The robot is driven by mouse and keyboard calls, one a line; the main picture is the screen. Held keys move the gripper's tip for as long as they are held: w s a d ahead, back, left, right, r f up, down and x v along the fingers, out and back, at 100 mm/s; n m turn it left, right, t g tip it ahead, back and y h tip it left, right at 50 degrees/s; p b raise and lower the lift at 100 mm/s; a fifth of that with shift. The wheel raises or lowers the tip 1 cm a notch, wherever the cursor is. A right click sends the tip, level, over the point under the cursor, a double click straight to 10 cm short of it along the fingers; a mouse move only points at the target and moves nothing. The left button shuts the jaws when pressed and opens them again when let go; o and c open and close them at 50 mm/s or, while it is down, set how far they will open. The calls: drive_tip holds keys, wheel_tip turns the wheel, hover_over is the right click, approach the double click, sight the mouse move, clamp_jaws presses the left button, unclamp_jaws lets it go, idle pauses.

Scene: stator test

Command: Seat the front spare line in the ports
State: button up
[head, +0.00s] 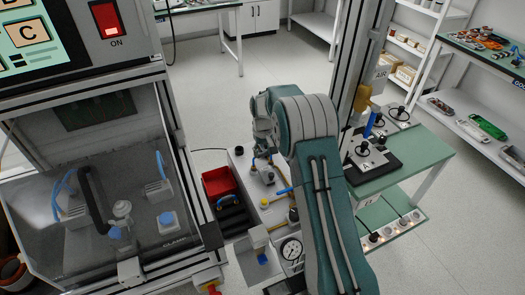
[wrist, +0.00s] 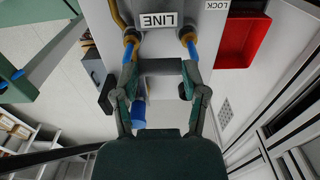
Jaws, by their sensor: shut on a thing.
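In the wrist view my gripper (wrist: 161,82) has its two fingers apart, closed on a grey bar-like piece (wrist: 162,67) between them, which I take to be the spare line. A blue-ended brass fitting stands just beyond each fingertip, one at left (wrist: 130,48) and one at right (wrist: 191,47). I cannot tell whether the line's ends are in them or only near them. A white plate marked LINE (wrist: 168,20) lies between the fittings, upside down. In the head view my gripper is mostly hidden behind my arm, above the grey bench (head: 240,160).
A red bin (head: 218,182) stands left of the bench fittings; it also shows in the wrist view (wrist: 243,50). A pressure gauge (head: 291,249) is at the front. A glazed cabinet (head: 120,200) stands at left. A green table (head: 405,160) with black handwheels stands at right.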

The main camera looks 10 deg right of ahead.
drive_tip(key=shift+f, duration=0.55)
idle(0.4)
drive_tip(key=o, duration=1.2)
drive_tip(key=shift+r, duration=0.1)
wheel_tip(320, 180, up, 12)
drive_tip(key=shift+f, duration=0.15)
